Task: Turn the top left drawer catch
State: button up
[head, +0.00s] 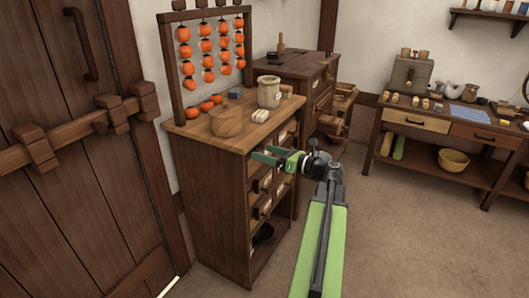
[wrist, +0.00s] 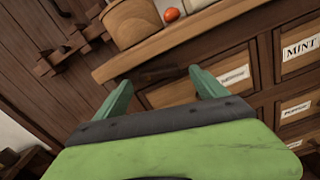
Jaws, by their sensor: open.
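The wooden drawer chest (head: 215,190) stands left of the middle in the head view. Its top left drawer (wrist: 185,93) has a pale front with a label in the wrist view. A dark wooden bar, which looks like the catch (wrist: 165,73), lies roughly level across the drawer's upper edge, under the worktop. My gripper (head: 262,153) is at the chest's upper front in the head view. Its green fingers are apart and empty in the wrist view (wrist: 160,76), with the bar between their tips. I cannot tell whether they touch it. In the head view my gripper hides the catch.
A drawer labelled MINT (wrist: 300,47) is to the right. The floor (head: 400,240) at right is clear.

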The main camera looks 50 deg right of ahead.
jog(key=shift+w+a, duration=0.15)
jog(key=shift+w, duration=0.4)
jog(key=shift+c, duration=0.3)
jog(key=c, duration=1.3)
jog(key=n, duration=0.3)
jog(key=shift+r, duration=0.2)
jog(key=o, duration=1.4)
jog(key=shift+c, duration=0.2)
